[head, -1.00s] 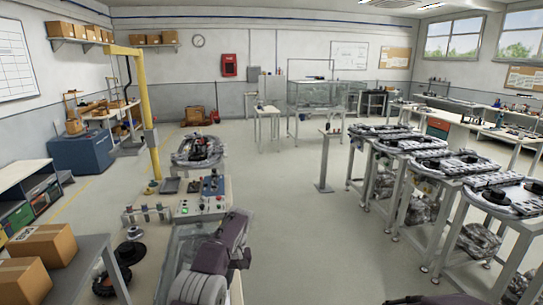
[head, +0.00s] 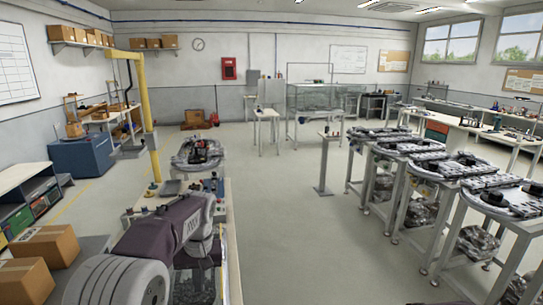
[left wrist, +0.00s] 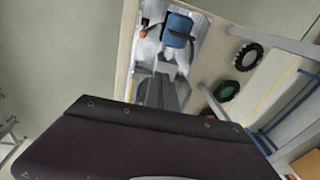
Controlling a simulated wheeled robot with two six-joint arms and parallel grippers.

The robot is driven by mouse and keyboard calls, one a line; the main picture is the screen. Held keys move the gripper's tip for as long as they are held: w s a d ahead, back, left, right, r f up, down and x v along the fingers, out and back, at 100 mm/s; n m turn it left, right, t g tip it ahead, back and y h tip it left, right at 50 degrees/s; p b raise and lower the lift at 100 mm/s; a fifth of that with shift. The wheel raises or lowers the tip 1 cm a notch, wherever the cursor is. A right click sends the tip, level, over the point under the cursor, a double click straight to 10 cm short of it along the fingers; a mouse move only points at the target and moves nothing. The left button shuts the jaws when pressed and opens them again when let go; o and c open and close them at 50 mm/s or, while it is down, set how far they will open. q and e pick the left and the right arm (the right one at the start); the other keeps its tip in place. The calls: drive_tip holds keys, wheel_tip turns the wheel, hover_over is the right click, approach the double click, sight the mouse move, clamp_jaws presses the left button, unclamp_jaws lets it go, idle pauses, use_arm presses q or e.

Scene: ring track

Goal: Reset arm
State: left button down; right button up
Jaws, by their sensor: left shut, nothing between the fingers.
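My left arm (head: 165,240) comes in from the lower left in the head view, with a white ribbed joint and a dark purple link. It stretches over the near end of a bench (head: 233,240). My left gripper (head: 211,247) is at the arm's far end, shut and empty; its fingertips are hard to make out. In the left wrist view the dark purple link (left wrist: 140,145) fills the bottom. My right gripper is not in view.
A yellow post (head: 148,110) stands left of the bench. Cardboard boxes (head: 45,243) are at lower left. Stands with track sections (head: 445,165) line the right. The middle floor is clear.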

use_arm(q)
drive_tip(key=s+f+m+h, duration=0.1)
drive_tip(key=s+f, duration=0.4)
drive_tip(key=s, duration=0.4)
drive_tip(key=s+d+f+m, duration=0.1)
drive_tip(key=s+f, duration=0.5)
drive_tip(key=s, duration=0.4)
drive_tip(key=shift+s+f+m+t+h, duration=0.15)
drive_tip(key=shift+f+m+t+h, duration=0.15)
drive_tip(key=shift+h, duration=0.1)
drive_tip(key=shift+s, duration=0.1)
